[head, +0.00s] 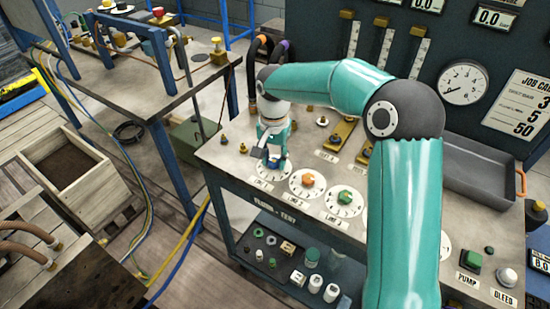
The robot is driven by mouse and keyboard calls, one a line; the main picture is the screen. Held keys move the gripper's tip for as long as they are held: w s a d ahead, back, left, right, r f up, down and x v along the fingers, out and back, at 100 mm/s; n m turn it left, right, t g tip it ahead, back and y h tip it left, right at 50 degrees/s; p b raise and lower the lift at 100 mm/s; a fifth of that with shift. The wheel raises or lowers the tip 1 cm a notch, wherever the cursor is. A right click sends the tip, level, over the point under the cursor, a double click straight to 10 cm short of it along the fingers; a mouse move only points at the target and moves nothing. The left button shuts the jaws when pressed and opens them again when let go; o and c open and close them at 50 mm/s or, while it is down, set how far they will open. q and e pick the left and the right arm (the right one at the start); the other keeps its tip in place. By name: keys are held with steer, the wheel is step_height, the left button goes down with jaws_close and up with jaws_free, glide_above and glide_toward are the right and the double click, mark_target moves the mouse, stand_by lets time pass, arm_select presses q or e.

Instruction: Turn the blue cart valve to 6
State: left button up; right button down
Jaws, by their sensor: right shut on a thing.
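The blue valve (273,164) is the leftmost knob in the row on the cart top, in the middle of a white numbered dial (264,176). My right gripper (271,158) points down over it and is shut on it. The gripper hides most of the knob, so its pointer and the number it faces cannot be read. My left gripper is not in view.
An orange valve (308,180) and a green valve (344,198) sit on dials to the right. A grey tray (480,168) and a green pump button (474,258) are farther right. A gauge panel (450,45) stands behind the cart.

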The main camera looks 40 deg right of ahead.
mark_target(274, 160)
steer(key=shift+w+d+r+m, duration=0.1)
steer(key=shift+w+r+m, duration=0.1)
steer(key=shift+m, duration=0.3)
steer(key=c, duration=1.1)
jaws_free()
steer(key=shift+o, duration=1.6)
steer(key=shift+f, duration=0.15)
step_height(274, 160, up, 12)
